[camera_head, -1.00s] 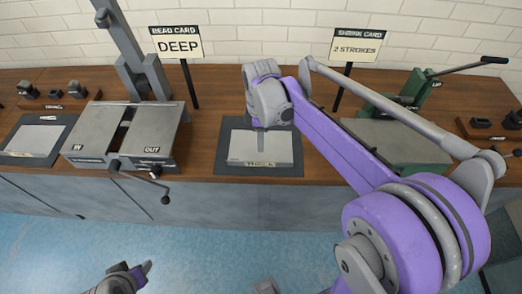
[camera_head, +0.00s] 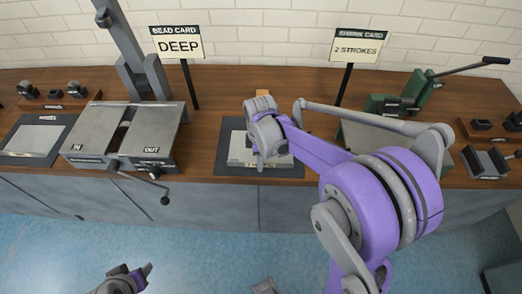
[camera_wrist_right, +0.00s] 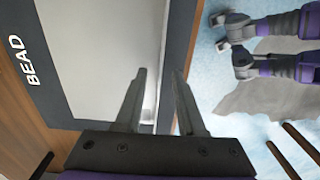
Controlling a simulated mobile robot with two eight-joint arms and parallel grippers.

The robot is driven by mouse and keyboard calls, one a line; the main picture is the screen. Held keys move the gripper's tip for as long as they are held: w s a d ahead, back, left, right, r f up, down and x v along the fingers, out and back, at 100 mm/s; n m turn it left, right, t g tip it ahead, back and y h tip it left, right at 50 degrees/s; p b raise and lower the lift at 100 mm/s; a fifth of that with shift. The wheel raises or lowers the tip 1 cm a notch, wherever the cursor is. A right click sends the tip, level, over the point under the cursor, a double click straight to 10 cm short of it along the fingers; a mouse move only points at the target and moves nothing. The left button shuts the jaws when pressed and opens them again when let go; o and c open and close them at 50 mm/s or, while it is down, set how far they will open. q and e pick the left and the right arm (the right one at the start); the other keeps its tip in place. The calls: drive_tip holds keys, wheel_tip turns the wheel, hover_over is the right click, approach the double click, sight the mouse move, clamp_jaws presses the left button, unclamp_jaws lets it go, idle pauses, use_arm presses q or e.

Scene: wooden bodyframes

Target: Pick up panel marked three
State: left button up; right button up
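A light grey flat panel (camera_head: 283,158) lies on a dark mat (camera_head: 230,172) at the middle of the bench, largely hidden behind my right gripper in the head view. The marking at its front edge is not readable now. My right gripper (camera_head: 261,162) points down over the panel. In the right wrist view the panel (camera_wrist_right: 100,45) fills the left half, and my right gripper (camera_wrist_right: 159,72) is open with its two fingers apart near the panel's edge. Whether they touch it I cannot tell. My left gripper (camera_head: 143,272) hangs low over the floor, its opening unclear.
Another panel (camera_head: 35,138) lies on a dark mat at the far left. A grey machine marked IN and OUT (camera_head: 125,135) stands left of centre, a green lever machine (camera_head: 400,105) at right. Signs read DEEP (camera_head: 179,45) and 2 STROKES (camera_head: 356,49).

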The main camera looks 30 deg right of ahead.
drive_tip(key=shift+c, duration=0.3)
clamp_jaws()
idle(1.1)
